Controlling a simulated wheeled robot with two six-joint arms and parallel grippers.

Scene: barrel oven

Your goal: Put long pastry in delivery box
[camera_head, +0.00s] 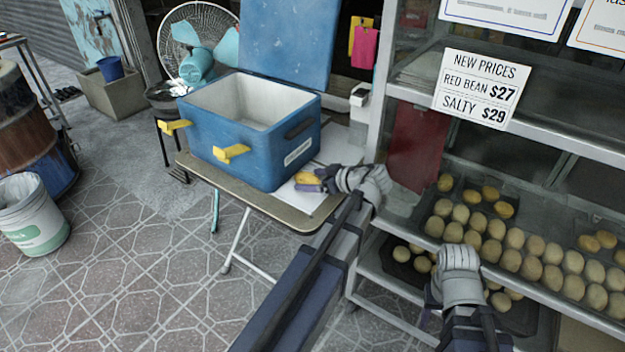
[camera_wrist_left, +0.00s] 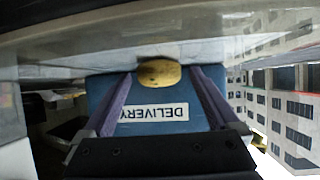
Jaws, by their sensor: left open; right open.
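The delivery box (camera_head: 240,160) is blue with a white inside; it stands on a folding table with its blue lid (camera_head: 288,40) raised. In the left wrist view its front (camera_wrist_left: 150,100) with the DELIVERY label is upside down. A golden long pastry (camera_head: 305,178) lies on the table by the box's right front corner. My left gripper (camera_head: 316,181) is open at this pastry; in the left wrist view the pastry (camera_wrist_left: 158,73) shows between the fingertips. I cannot tell whether they touch it. My right gripper (camera_head: 458,262) is by the pastry shelf, its fingertips hidden.
The folding table (camera_head: 265,207) has a white sheet (camera_head: 335,150) on it. A glass-and-metal rack (camera_head: 440,180) at right holds trays of round pastries (camera_head: 510,250). A fan (camera_head: 198,45) stands behind the box.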

